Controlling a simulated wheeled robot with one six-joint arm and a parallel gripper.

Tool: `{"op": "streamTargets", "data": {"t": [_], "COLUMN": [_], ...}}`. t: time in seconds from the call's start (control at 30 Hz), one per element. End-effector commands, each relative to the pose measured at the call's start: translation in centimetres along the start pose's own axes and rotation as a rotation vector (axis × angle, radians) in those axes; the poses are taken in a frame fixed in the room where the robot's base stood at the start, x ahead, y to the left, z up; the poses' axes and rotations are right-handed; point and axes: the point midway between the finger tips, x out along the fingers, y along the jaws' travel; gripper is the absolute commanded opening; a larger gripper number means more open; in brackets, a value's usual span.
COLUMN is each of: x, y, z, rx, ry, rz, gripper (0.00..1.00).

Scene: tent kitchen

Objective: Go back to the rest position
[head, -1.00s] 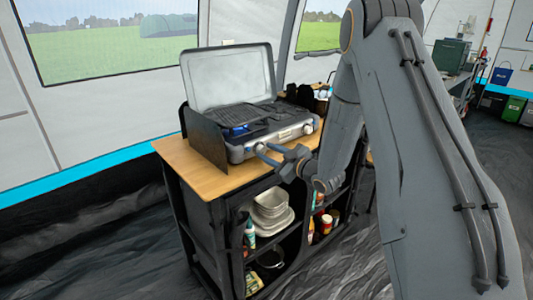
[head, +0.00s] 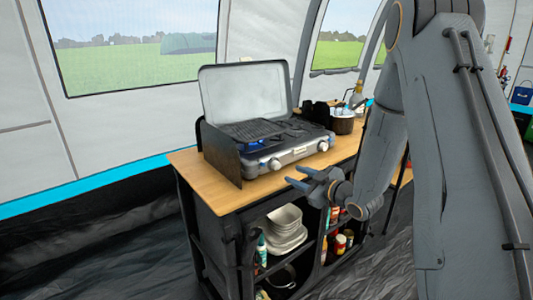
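My gripper (head: 304,177) is in front of the wooden-topped kitchen stand (head: 205,193), near its front edge and below the camping stove (head: 283,152). Its two blue-tipped fingers point left and are spread apart, with nothing visible between them. It looks clear of the stove's knobs. The arm is bent, coming down from the upper right of the head view. The stove sits on the stand with its lid up.
A dark pot (head: 342,123) and a bottle (head: 357,97) stand on the worktop right of the stove. White dishes (head: 285,232) and several bottles and cans fill the shelves below. Dark floor (head: 125,255) lies open at left.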

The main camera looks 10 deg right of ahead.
Motion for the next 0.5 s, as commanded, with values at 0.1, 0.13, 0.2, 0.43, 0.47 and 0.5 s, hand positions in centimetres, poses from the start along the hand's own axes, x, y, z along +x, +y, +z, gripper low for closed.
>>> {"op": "streamTargets", "data": {"t": [0.1, 0.13, 0.2, 0.43, 0.47, 0.5], "x": [-0.5, -0.8, -1.9, -8.7, -9.8, -11.5], "y": [0.2, 0.2, -0.1, -2.9, -3.6, -4.5], "z": [0.3, 0.6, 1.1, 2.3, 2.2, 2.2], "rx": [0.031, 0.044, 0.084, 0.270, 0.299, 0.340], "ry": [-0.162, -0.214, -0.337, -0.731, -0.780, -0.846], "rz": [0.018, 0.026, 0.042, 0.091, 0.094, 0.099], "gripper": [0.34, 0.34, 0.34, 0.34, 0.34, 0.34]}}
